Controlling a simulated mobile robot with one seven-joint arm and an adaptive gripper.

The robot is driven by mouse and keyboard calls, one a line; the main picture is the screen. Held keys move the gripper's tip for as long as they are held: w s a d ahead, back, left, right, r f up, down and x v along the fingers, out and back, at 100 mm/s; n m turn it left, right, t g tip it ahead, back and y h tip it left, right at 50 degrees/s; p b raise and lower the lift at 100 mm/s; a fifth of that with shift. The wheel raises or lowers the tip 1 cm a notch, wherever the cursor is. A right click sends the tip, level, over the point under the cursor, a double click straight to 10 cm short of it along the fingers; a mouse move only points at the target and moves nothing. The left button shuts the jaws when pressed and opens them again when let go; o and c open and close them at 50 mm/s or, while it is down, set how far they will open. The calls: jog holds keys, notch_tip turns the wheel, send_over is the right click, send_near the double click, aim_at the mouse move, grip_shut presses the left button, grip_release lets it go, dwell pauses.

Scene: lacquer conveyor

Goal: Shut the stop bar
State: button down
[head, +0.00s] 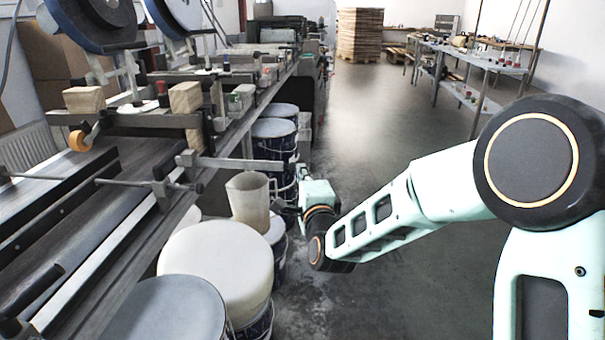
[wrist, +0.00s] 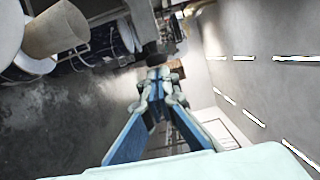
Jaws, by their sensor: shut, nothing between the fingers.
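The stop bar (head: 238,163) is a grey metal bar at the conveyor's side rail in the head view. It juts out to the right past the rail, over the floor side, from a bracket near the rail. My gripper (head: 301,172) is close to the bar's outer end; I cannot tell whether they touch. In the wrist view my gripper (wrist: 159,76) has its fingertips together with nothing between them. The bar cannot be made out clearly in the wrist view.
The conveyor (head: 130,165) runs along the left. A beige jug (head: 248,200) stands on a bucket below the bar, and a large white-lidded drum (head: 215,262) is nearer. More buckets line the conveyor. The aisle floor (head: 385,130) is open.

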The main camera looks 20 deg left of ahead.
aim_at(224, 164)
jog(key=s+a+b, duration=0.1)
jog(key=a, duration=0.5)
jog(key=s+a+b, duration=0.2)
jog(key=a, duration=0.4)
jog(key=s+a+b, duration=0.1)
jog(key=a+b, duration=0.1)
jog(key=a, duration=0.3)
jog(key=shift+s+a, duration=0.2)
jog(key=shift+a, duration=0.2)
jog(key=shift+s+a+r, duration=0.1)
jog(key=shift+s+a, duration=0.1)
jog(key=shift+a, duration=0.6)
